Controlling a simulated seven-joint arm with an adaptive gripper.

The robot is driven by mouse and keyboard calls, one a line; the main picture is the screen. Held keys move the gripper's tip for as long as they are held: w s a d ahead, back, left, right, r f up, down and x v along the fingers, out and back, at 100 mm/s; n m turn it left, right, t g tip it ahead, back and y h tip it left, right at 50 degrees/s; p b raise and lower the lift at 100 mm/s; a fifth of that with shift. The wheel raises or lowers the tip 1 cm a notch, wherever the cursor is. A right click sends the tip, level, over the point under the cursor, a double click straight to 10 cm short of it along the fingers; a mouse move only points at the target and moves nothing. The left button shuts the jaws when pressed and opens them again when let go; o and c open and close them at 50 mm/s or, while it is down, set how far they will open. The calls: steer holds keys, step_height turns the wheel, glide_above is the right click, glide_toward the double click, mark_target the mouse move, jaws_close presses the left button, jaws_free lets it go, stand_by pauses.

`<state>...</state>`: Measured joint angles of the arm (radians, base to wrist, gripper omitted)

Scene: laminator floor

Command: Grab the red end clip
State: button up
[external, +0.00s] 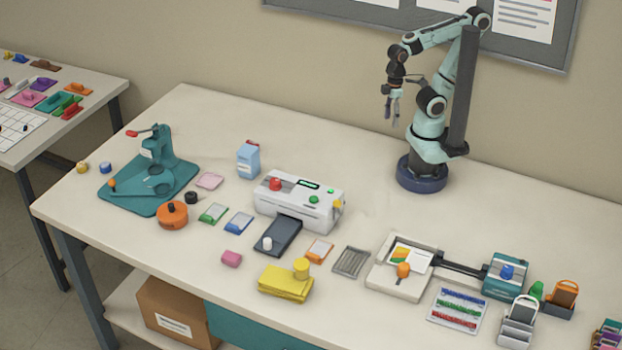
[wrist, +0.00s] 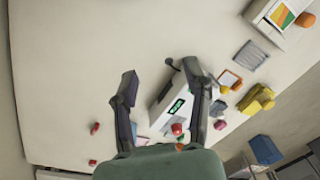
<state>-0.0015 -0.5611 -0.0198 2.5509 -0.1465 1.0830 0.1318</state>
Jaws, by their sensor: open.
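My gripper (external: 391,104) hangs high above the back of the table, close to my arm's base. Its two fingers (wrist: 160,72) are spread and empty in the wrist view. No single piece is clearly a red end clip. A clear tray (external: 433,317) at the front right holds rows of small blue, green and red pieces (external: 455,322); they are too small to tell apart. Small red pieces also show near the left finger in the wrist view (wrist: 95,128); I cannot tell what they are. My gripper touches none of these.
A white laminator (external: 296,208) stands mid-table. A teal press (external: 150,180), an orange round tool (external: 172,216) and a yellow stack (external: 285,284) are around it. A white trimmer board (external: 388,285) is right of the laminator. The table's back left is clear.

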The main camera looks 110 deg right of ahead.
steer(key=w+d+r+m+t, duration=0.25)
steer(key=w+r, duration=0.25)
steer(key=w, duration=0.4)
steer(key=w+d+r+m+t, duration=0.25)
steer(key=w+r, duration=0.25)
steer(key=w, duration=0.5)
steer(key=w+d+f+m+t, duration=0.15)
steer(key=w+d+m, duration=0.25)
steer(key=w+d, duration=0.4)
steer(key=m+g+h, duration=0.2)
steer(key=g+h, duration=0.3)
glide_above(255, 143)
steer(key=s+a, duration=0.1)
steer(key=a, duration=0.1)
step_height(255, 143, down, 27)
steer(key=shift+a+r, duration=0.1)
steer(key=shift+r, duration=0.05)
steer(key=x, duration=0.6)
steer(key=shift+f, duration=0.3)
